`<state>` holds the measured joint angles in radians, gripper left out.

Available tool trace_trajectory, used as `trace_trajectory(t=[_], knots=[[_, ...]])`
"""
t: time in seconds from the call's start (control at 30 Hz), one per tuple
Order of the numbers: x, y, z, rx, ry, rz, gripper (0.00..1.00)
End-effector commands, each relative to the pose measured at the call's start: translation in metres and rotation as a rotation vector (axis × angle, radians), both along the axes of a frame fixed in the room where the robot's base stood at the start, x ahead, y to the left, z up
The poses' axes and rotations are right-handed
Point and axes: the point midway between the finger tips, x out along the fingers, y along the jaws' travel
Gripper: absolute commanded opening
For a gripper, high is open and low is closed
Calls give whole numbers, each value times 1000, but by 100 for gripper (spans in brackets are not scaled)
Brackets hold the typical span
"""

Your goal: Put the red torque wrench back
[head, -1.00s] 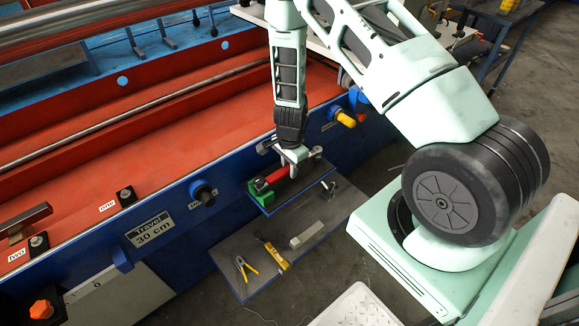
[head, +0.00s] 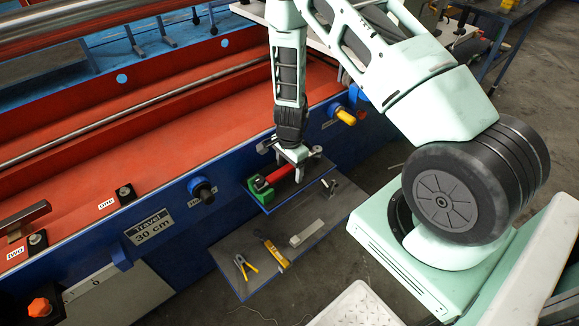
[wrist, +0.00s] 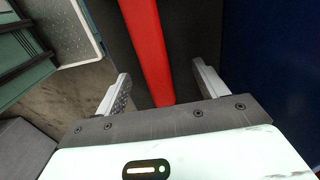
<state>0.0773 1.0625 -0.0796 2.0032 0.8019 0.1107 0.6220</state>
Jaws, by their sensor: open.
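The red torque wrench (head: 279,175) lies on a small dark shelf (head: 292,194) on the front of the blue machine. Its near end sits at a green block (head: 257,190). My gripper (head: 293,167) is above the wrench's far part, pointing down. In the wrist view the red handle (wrist: 148,48) runs between the two spread fingers of my gripper (wrist: 160,90), with a gap on each side. The wrench's far end is hidden beneath my gripper.
A lower grey shelf (head: 262,264) holds pliers (head: 245,267), a yellow tool (head: 276,254) and a grey bar (head: 307,233). The blue machine front (head: 225,215) with knobs borders the shelf on the left.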

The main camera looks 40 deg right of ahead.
Motion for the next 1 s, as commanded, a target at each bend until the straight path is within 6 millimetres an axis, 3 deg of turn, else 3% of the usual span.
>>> trace_trajectory(t=[0.47, 1.0], knots=[[0, 0, 2, 0, 0, 0, 72], [0, 0, 27, 0, -1, 0, 72]])
